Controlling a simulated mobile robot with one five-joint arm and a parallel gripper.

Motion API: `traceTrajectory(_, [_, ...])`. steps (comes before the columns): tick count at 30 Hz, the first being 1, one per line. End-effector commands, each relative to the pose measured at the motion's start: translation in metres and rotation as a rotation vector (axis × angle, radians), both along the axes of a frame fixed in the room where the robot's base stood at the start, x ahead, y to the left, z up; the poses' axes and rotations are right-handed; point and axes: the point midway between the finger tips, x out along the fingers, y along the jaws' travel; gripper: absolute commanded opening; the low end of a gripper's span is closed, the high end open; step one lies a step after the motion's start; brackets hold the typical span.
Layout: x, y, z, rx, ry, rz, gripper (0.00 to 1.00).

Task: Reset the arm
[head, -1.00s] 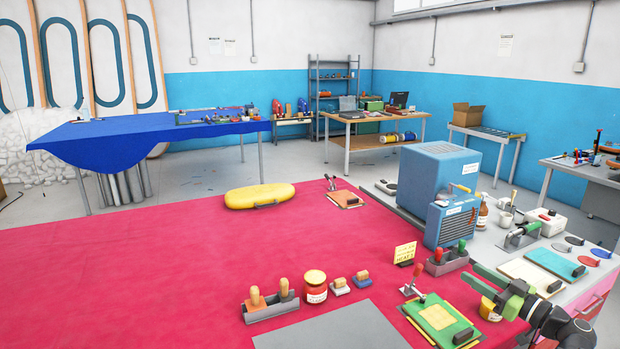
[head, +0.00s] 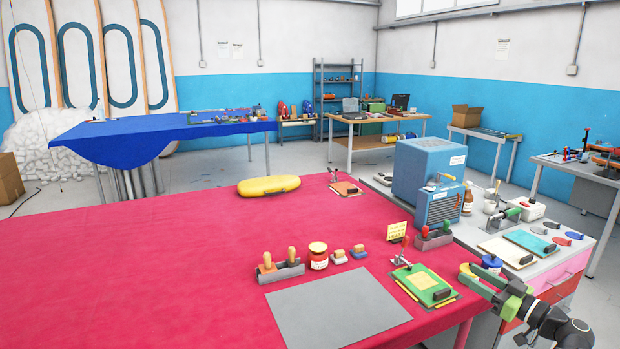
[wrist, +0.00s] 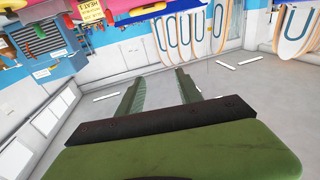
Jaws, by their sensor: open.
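My gripper (head: 472,276) is at the lower right of the head view, at the end of my dark arm. Its green fingers point left, near the right edge of the red-covered table (head: 200,270). In the wrist view my gripper (wrist: 158,82) shows two parted fingers with only grey floor between them. That view is upside down. No object is held.
A green-and-yellow clamped board (head: 424,282), a grey sheet (head: 338,310) and a red jar (head: 318,258) lie on the red table close by. A blue machine (head: 428,170) stands on the side counter (head: 550,262). Floor (head: 215,178) is open beyond.

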Motion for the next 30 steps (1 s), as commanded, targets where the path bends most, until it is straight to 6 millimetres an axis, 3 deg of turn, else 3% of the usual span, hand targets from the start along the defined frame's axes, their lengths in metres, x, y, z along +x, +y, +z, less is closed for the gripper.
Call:
traceTrajectory(8, [0.024, 0.072, 0.01, -0.001, 0.0, 0.112, 0.42])
traceTrajectory(14, [0.038, 0.152, 0.007, -0.049, 0.035, 0.233, 0.42])
traceTrajectory(17, [0.039, 0.206, -0.006, -0.112, 0.087, 0.319, 0.42])
traceTrajectory(20, [0.031, 0.273, -0.031, -0.198, 0.209, 0.431, 0.42])
traceTrajectory(21, [0.022, 0.303, -0.046, -0.242, 0.291, 0.479, 0.42])
traceTrajectory(24, [-0.012, 0.363, -0.094, -0.383, 0.581, 0.552, 0.42])
traceTrajectory(27, [-0.047, 0.375, -0.142, -0.531, 0.912, 0.472, 0.42])
traceTrajectory(29, [-0.063, 0.36, -0.164, -0.599, 1.095, 0.342, 0.42])
traceTrajectory(30, [-0.07, 0.342, -0.175, -0.628, 1.206, 0.222, 0.42])
